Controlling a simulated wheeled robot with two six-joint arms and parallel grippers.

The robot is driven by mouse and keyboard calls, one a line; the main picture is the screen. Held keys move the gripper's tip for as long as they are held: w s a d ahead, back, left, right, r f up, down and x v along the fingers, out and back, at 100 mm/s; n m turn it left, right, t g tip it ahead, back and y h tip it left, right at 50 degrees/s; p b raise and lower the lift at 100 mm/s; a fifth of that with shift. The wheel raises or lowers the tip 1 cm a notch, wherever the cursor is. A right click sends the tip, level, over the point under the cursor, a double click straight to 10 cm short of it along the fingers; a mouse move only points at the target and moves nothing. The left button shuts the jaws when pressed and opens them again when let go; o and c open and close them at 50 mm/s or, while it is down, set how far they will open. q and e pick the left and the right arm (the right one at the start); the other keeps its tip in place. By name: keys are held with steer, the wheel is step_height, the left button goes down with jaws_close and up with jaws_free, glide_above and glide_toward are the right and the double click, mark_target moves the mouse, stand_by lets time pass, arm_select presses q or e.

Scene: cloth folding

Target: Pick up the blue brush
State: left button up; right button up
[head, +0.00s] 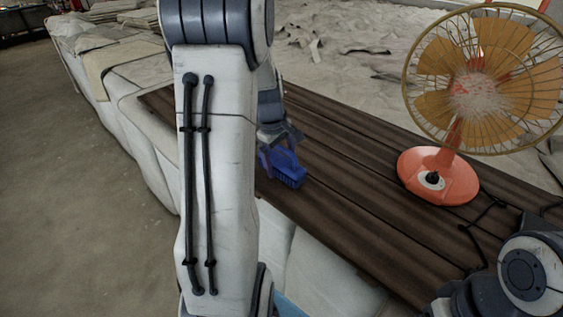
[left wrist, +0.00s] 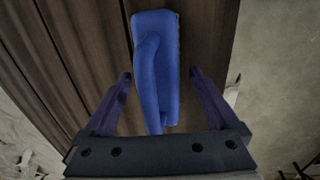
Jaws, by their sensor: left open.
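The blue brush (head: 288,171) lies on the dark wooden board near its front left edge. In the left wrist view the brush (left wrist: 166,65) has a raised handle along one side. My left gripper (head: 280,145) is just above the brush, pointing down. In the left wrist view my left gripper (left wrist: 160,85) is open, with one finger on each side of the near end of the brush and gaps between. Part of the left gripper and the brush's left end are hidden behind my arm in the head view. My right gripper is not in view.
An orange fan (head: 440,174) with a wire cage stands on the right of the dark wooden board (head: 345,165), its black cord running toward the front right. White wrapped blocks (head: 330,275) support the board. The board between brush and fan is clear.

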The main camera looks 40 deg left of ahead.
mark_target(282, 147)
arm_select(q)
jaws_close()
steer(key=shift+r, duration=0.1)
step_height(282, 147, up, 4)
steer(key=shift+w+d+b, duration=0.1)
steer(key=shift+d+b, duration=0.05)
steer(key=shift+b, duration=0.7)
steer(key=d+r+b, duration=0.2)
steer(key=d+r, duration=0.4)
steer(key=d, duration=0.5)
steer(key=shift+d+r+b, duration=0.2)
steer(key=shift+r+b, duration=0.1)
steer(key=shift+r, duration=0.1)
steer(key=c, duration=0.7)
jaws_free()
steer(key=c, duration=0.5)
steer(key=shift+c, duration=0.2)
